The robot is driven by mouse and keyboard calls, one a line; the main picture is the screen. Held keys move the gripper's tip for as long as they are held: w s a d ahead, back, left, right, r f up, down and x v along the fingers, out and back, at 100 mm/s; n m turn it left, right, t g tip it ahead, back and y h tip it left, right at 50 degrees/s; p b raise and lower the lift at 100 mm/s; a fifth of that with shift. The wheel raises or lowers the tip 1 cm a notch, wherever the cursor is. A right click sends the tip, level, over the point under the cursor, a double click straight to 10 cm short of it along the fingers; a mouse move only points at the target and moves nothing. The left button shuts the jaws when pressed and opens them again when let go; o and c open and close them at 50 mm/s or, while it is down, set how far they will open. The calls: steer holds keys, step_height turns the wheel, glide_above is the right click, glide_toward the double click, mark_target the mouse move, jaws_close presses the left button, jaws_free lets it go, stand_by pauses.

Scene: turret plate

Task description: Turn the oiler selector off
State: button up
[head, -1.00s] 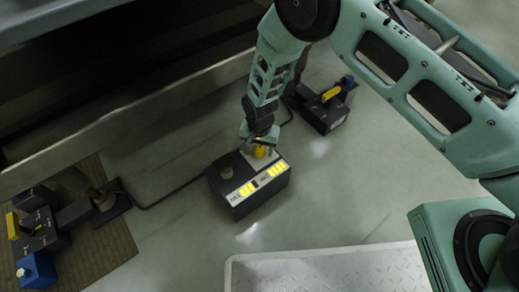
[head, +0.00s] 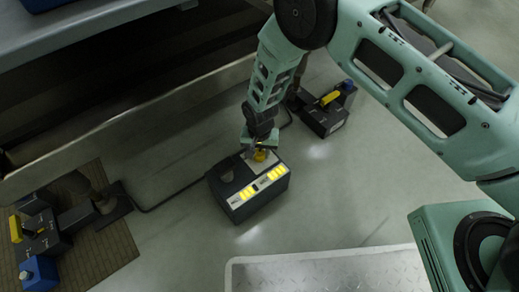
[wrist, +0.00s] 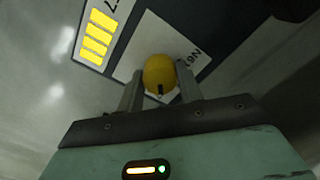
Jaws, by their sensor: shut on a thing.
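A dark box (head: 247,206) with a pale top panel and two groups of lit yellow bars stands on the floor in the middle of the head view. A small dark mark is on the knob's near side. The knob sits over a light plate (wrist: 129,68) with partly hidden lettering beside it. I cannot read the box's labels well enough to say which control this is.
A second dark box with a yellow lever (head: 330,98) stands beyond, to the right. Another unit with a yellow lever (head: 15,229) and a blue block (head: 38,272) is on a brown mat at left. A metal tread plate (head: 330,272) lies in front.

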mark_target(260, 152)
steer(key=n+p, duration=0.3)
steer(key=n, duration=0.2)
steer(key=shift+r, duration=0.1)
steer(key=shift+n+p, duration=0.7)
steer(key=shift+n, duration=1.8)
steer(key=o, duration=1)
step_height(260, 152, up, 17)
steer(key=p, duration=0.6)
steer(key=shift+r, duration=0.15)
